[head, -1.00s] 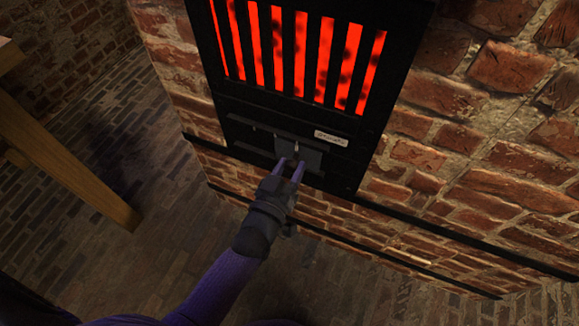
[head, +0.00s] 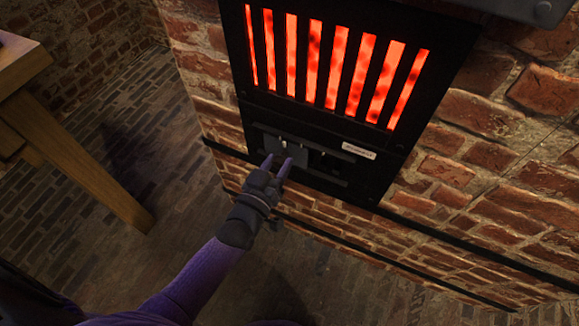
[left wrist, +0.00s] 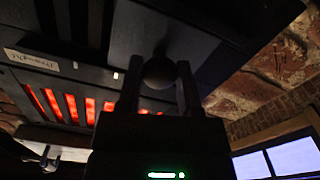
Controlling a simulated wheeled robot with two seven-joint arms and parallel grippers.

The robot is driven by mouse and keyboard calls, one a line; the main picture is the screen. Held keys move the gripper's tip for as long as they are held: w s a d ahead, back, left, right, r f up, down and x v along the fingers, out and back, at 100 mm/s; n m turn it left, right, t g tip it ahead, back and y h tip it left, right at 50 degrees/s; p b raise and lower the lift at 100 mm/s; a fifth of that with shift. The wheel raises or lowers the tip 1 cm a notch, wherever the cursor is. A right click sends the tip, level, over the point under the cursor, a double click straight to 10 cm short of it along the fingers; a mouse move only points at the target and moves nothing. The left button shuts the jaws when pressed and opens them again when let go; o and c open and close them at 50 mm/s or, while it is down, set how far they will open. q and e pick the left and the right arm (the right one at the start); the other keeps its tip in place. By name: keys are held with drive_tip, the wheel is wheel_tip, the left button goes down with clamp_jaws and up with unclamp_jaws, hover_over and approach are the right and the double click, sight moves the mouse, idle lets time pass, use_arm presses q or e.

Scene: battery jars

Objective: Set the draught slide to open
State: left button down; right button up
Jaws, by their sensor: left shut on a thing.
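The draught slide (head: 299,152) is a grey plate running in rails low on the black furnace front, below the glowing grate. It stands toward the left end of its rails, and dark openings show to its right. My left gripper (head: 278,160) is at the slide. In the left wrist view its two fingers sit either side of a dark round knob (left wrist: 160,73) and are shut on it. In the head view the fingers hide the knob. My right gripper is in neither view.
A small label (head: 358,151) reading like "Draught" is to the right above the rails. The grate (head: 340,60) glows red above. Brick wall (head: 490,160) surrounds the front. A wooden table leg (head: 90,165) stands at left, with open brick floor between.

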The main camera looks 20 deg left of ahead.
use_arm(q)
drive_tip(key=shift+a, duration=0.6)
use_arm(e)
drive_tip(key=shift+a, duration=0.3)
use_arm(q)
drive_tip(key=shift+c, duration=1.3)
unclamp_jaws()
drive_tip(key=shift+a, duration=0.1)
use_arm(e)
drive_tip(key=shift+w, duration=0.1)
use_arm(q)
drive_tip(key=shift+s, duration=0.25)
drive_tip(key=s+p, duration=0.4)
drive_tip(key=s, duration=0.5)
drive_tip(key=shift+s+a, duration=0.15)
drive_tip(key=shift+s, duration=0.1)
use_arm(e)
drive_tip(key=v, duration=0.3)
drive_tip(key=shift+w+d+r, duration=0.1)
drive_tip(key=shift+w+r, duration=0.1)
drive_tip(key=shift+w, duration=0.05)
